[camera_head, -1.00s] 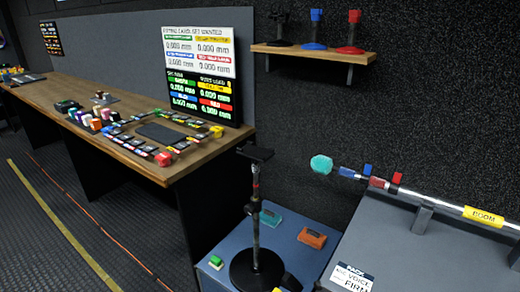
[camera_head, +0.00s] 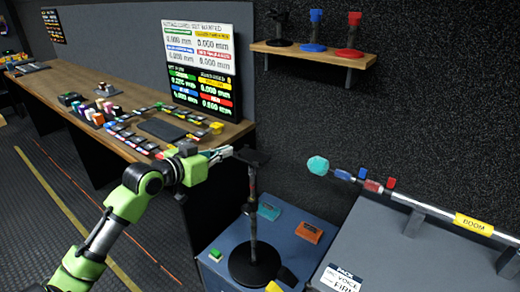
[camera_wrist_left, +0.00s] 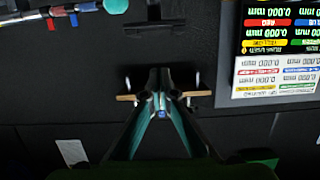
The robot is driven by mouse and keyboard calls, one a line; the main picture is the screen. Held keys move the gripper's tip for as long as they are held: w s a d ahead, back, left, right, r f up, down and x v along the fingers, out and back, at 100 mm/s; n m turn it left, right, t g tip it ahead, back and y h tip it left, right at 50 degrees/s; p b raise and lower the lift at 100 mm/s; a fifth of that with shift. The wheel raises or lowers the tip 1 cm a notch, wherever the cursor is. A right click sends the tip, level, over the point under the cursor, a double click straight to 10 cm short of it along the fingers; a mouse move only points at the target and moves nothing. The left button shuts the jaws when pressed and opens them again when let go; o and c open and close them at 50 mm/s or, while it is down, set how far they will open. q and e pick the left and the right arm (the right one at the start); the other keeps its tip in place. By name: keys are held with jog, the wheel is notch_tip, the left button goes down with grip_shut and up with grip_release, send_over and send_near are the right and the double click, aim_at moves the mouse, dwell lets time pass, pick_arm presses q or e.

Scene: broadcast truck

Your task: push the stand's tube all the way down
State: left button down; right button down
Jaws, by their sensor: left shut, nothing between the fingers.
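The stand has a round black base (camera_head: 242,270), an upright pole with a collar, and a flat black plate (camera_head: 252,157) on top of its tube (camera_head: 252,183). It stands upright on a blue-grey low table. My left gripper (camera_head: 228,150) is shut and empty, its fingertips just left of the top plate at about its height in the picture. Whether it touches the plate cannot be told. In the left wrist view the shut fingers (camera_wrist_left: 161,75) point toward a dark plate-like shape (camera_wrist_left: 155,27), likely the stand's top. My right gripper is not in view.
The low table (camera_head: 285,262) also holds teal, orange, green and yellow items around the base. A grey surface with a boom pole (camera_head: 430,208) lies to the right. The long wooden desk (camera_head: 90,98) and its screen (camera_head: 200,65) are behind my left arm.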

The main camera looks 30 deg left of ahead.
pick_arm(q)
jog(key=p, duration=0.3)
send_over(247, 159)
jog(key=shift+s+f, duration=0.4)
jog(key=shift+f, duration=0.2)
jog(key=f, duration=0.3)
jog(key=shift+w+f, duration=0.2)
jog(key=shift+w, duration=0.2)
jog(key=shift+f, duration=0.6)
